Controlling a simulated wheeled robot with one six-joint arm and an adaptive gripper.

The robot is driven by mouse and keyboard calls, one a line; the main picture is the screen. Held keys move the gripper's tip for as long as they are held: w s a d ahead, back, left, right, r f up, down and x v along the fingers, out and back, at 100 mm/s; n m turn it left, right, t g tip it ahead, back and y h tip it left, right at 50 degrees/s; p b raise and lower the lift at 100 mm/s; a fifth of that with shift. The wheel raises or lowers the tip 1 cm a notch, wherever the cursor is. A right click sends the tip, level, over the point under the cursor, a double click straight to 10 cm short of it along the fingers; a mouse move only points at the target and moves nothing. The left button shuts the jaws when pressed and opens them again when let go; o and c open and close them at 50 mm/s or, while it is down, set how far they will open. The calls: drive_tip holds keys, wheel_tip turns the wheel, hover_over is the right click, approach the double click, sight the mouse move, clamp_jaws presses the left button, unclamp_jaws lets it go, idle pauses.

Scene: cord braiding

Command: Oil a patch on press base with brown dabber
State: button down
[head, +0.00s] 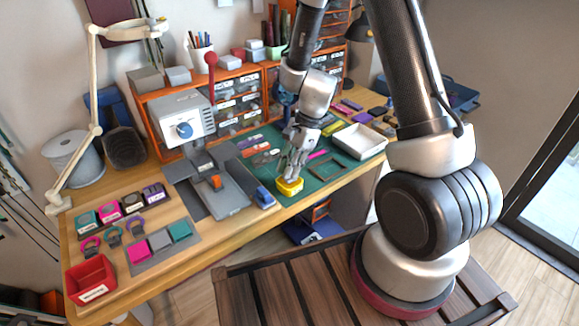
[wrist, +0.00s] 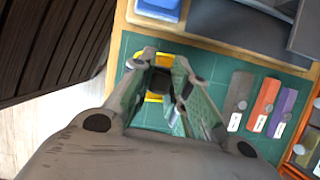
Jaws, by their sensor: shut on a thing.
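My gripper (head: 291,176) is low over the front of the green mat, at a yellow dish (head: 290,188). In the wrist view, its fingertips (wrist: 161,78) close on a small dark thing, which looks like the brown dabber (wrist: 160,83). The fingers hide most of it. The yellow dish (wrist: 154,97) shows around and below it; I cannot tell whether they touch. The grey press base (head: 232,203) lies to the left of my gripper in the head view, and its dark edge (wrist: 225,18) shows at the top of the wrist view. No oil patch on it can be made out.
A blue block (head: 264,197) stands between the press base and the dish. Labelled grey, orange (wrist: 264,103) and purple strips lie on the mat. A white tray (head: 360,141) is at the right. The press head (head: 180,115) and red-knobbed lever (head: 211,60) rise behind the base.

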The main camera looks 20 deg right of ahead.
drive_tip(key=shift+f, duration=0.45)
idle(1.1)
drive_tip(key=shift+r, duration=3.55)
drive_tip(key=shift+s+n, duration=0.15)
drive_tip(key=shift+n, duration=0.35)
drive_tip(key=shift+d+r+n+g, duration=0.15)
drive_tip(key=shift+n+g, duration=0.35)
drive_tip(key=shift+n, duration=0.3)
drive_tip(key=w+d+f+n+g+h, duration=0.2)
drive_tip(key=w+d+f+n+h, duration=0.2)
drive_tip(key=w+d+n, duration=0.3)
drive_tip(key=shift+w+d+f+n, duration=0.4)
drive_tip(key=shift+w+n, duration=0.4)
drive_tip(key=shift+n, duration=2)
